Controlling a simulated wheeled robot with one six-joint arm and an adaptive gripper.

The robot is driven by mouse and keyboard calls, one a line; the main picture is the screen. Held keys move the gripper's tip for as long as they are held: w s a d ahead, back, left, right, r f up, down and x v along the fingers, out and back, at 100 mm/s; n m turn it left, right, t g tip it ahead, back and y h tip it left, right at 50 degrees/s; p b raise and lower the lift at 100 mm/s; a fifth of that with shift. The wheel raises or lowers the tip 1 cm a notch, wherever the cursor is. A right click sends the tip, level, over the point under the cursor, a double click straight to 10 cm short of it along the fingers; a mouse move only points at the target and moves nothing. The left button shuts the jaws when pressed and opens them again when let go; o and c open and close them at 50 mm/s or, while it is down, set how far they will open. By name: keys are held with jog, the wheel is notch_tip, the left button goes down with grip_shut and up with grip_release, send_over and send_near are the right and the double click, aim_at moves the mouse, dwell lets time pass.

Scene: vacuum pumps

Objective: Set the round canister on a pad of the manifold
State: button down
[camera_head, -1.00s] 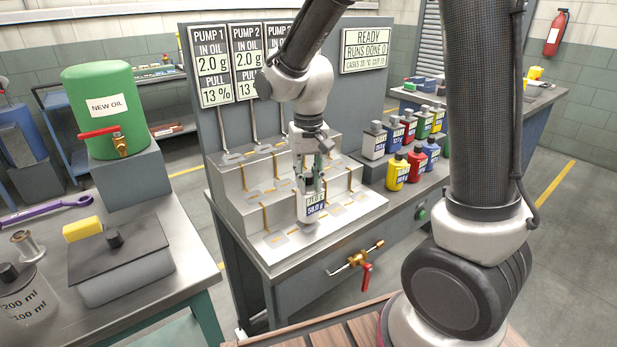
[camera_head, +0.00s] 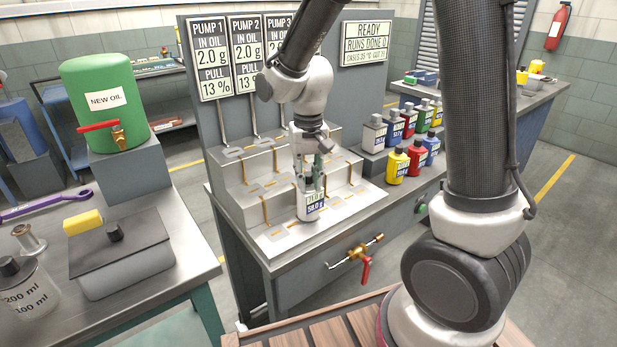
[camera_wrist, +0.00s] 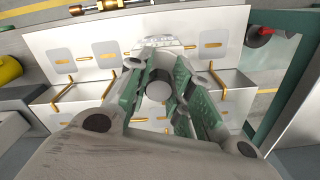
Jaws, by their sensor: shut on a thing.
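My gripper (camera_head: 318,180) is shut on a round canister (camera_head: 312,206), light grey with a white and blue label, held upright. In the head view the canister is at the front, lowest step of the manifold (camera_head: 235,208), a stepped metal block with pads and brass-coloured pipes. In the wrist view the canister's round grey cap (camera_wrist: 159,84) shows between the green fingers. Pads (camera_wrist: 105,48) lie beside it on the lowest step. Whether the canister's base touches the step or hovers just over it I cannot tell; the pad beneath it is hidden.
Several coloured bottles (camera_head: 397,165) stand on the bench to the right of the manifold. A brass valve with a red handle (camera_head: 365,268) sticks out of the bench front. A panel with pump displays (camera_head: 215,60) rises behind. A green oil drum (camera_head: 105,100) stands left.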

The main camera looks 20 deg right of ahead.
jog(key=shift+f, duration=0.2)
jog(key=c, duration=1.2)
grip_release()
jog(key=shift+c, duration=0.2)
jog(key=c, duration=0.4)
jog(key=shift+o, duration=0.2)
notch_tip(320, 180, up, 15)
dwell(0.8)
dwell(0.4)
